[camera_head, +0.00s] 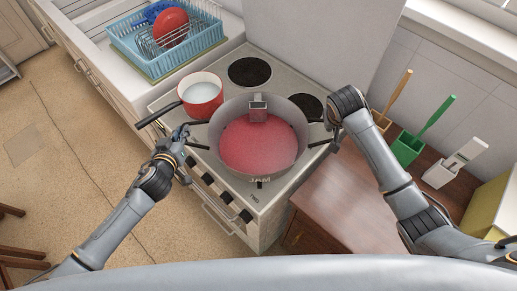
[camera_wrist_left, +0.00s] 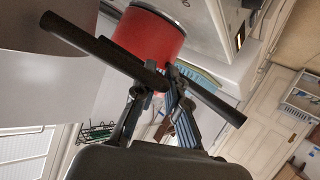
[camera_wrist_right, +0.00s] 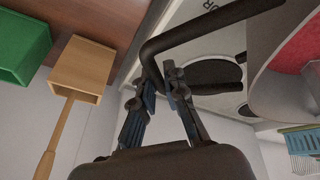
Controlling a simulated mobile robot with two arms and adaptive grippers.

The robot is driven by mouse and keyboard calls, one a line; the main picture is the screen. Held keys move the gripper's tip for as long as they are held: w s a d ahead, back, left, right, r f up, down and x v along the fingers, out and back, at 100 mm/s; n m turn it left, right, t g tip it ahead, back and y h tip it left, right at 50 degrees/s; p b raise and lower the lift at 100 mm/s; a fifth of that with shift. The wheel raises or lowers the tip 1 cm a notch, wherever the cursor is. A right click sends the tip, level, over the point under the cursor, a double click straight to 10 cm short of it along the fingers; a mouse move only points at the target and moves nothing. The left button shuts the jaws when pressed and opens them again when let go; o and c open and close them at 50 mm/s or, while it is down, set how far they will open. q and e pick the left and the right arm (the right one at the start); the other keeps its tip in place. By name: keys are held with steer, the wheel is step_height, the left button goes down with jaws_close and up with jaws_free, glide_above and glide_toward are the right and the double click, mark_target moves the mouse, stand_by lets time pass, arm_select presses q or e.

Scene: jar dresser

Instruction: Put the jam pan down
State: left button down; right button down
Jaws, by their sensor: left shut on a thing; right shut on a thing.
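The jam pan (camera_head: 226,158) is a wide grey pan of pink-red jam above the front of the stove (camera_head: 285,75). It looks nearly level. Its base is hidden, so I cannot tell if it touches the hob. A metal piece (camera_head: 258,107) sits at its far inner wall. My left gripper (camera_head: 193,130) is shut on the pan's left black handle; it also shows in the left wrist view (camera_wrist_left: 160,85). My right gripper (camera_head: 330,124) is shut on the right black handle (camera_wrist_right: 205,30), seen closely in the right wrist view (camera_wrist_right: 165,85).
A red saucepan (camera_head: 202,100) of white liquid stands close at the pan's left, its black handle (camera_head: 158,115) near my left gripper. Dark hotplates (camera_head: 249,71) show behind. A blue dish rack (camera_head: 125,42) is back left. A wooden counter (camera_head: 335,205) with a green holder (camera_head: 407,147) lies right.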

arm_select(q)
steer(key=c, duration=1.8)
jaws_free()
steer(key=shift+d+f, duration=0.15)
steer(key=shift+f, duration=0.1)
arm_select(e)
steer(key=c, duration=1.8)
jaws_free()
steer(key=shift+a+f, duration=0.15)
steer(key=shift+f, duration=0.15)
steer(key=shift+c, duration=0.2)
arm_select(q)
steer(key=o, duration=0.3)
steer(key=shift+r, duration=0.1)
arm_select(e)
steer(key=o, duration=0.4)
steer(key=shift+r, duration=0.1)
steer(key=shift+c, duration=0.2)
arm_select(q)
steer(key=shift+o, duration=0.6)
steer(key=shift+s, duration=0.1)
arm_select(e)
steer(key=shift+o, duration=0.4)
